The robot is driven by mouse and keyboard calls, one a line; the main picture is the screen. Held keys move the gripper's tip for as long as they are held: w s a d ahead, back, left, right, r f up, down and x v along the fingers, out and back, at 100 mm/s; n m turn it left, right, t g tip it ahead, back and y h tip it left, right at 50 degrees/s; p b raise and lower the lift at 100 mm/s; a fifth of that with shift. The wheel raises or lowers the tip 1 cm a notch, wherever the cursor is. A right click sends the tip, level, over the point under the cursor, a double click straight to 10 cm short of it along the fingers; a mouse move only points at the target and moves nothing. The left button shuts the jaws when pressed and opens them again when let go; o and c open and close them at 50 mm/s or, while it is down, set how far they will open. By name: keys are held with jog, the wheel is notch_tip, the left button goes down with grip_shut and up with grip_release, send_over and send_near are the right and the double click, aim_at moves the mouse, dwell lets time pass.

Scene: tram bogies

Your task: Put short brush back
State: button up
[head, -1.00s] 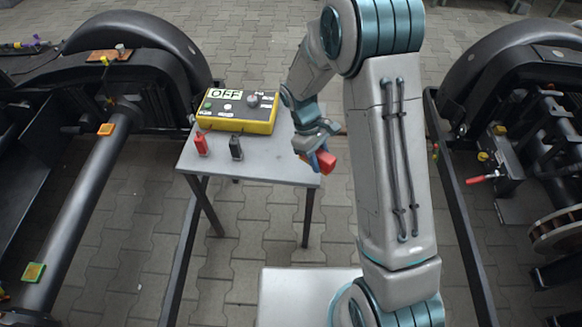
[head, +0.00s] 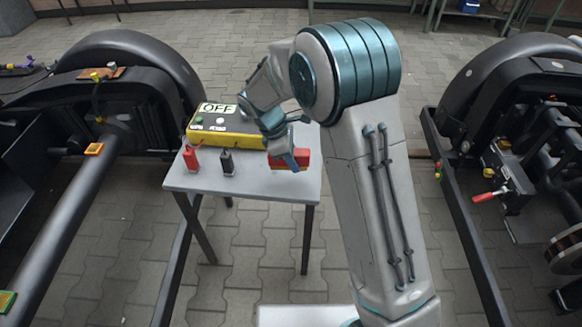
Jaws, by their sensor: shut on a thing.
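My gripper (head: 287,158) is over the right part of the small grey table (head: 245,186). It is shut on a small red block-like thing (head: 302,156), which I take for the short brush. A little yellow shows at its lower edge. The gripper fingers hide part of it, and no bristles can be made out. I cannot tell whether it touches the tabletop or hangs just above it.
A yellow and black box with an OFF sign (head: 212,124) stands at the table's back. A red clamp-like piece (head: 190,158) and a black one (head: 227,162) stand at its front left. Dark bogies flank the table left (head: 130,130) and right (head: 500,110).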

aim_at(291, 173)
jog(key=w+f, duration=0.1)
jog(key=w, duration=0.1)
jog(key=shift+w+a+f, duration=0.3)
jog(key=shift+f, duration=0.05)
jog(key=shift+f+b, duration=0.65)
jog(key=shift+f, duration=1.3)
jog(key=shift+f, duration=0.1)
jog(key=o, duration=1)
